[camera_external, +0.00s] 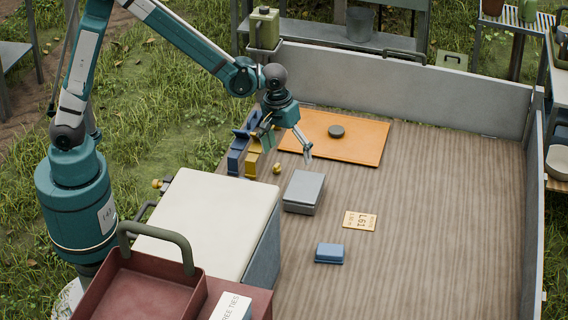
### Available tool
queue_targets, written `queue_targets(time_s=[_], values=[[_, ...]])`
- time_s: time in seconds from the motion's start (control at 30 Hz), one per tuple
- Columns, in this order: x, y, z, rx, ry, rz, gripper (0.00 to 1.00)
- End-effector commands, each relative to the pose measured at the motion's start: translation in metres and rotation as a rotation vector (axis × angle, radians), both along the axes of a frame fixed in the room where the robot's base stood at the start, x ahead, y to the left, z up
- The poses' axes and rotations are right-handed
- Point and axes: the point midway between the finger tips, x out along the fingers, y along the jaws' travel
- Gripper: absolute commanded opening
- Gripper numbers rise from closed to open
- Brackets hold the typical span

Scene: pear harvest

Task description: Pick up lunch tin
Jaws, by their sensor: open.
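The lunch tin (304,189) appears to be the grey, flat-lidded rectangular box on the wooden deck, near the middle of the picture. It sits closed and flat, just right of the large cream-topped box. My gripper (287,149) is open and empty, above and behind the tin in the picture, near the orange board's left end. It is apart from the tin. One finger shows clearly on the right; the other is partly lost against the blue and yellow things behind it.
An orange board (359,143) with a dark round disc (336,131) lies behind. Blue (236,154) and yellow (252,162) items stand left of the gripper. The cream-topped box (205,222) stands left of the tin. A small blue block (330,251) and a tag (360,220) lie in front; the deck's right is clear.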

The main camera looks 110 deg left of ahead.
Motion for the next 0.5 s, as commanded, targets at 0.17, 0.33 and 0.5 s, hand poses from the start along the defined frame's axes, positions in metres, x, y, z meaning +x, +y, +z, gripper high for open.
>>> queue_targets(time_s=[0.17, 0.33, 0.5], values=[[0.012, 0.023, -0.031, -0.018, 0.026, 0.080, 0.91], [0.021, 0.043, -0.061, -0.033, 0.052, 0.155, 0.91], [0.026, 0.064, -0.093, -0.049, 0.078, 0.231, 0.91]])
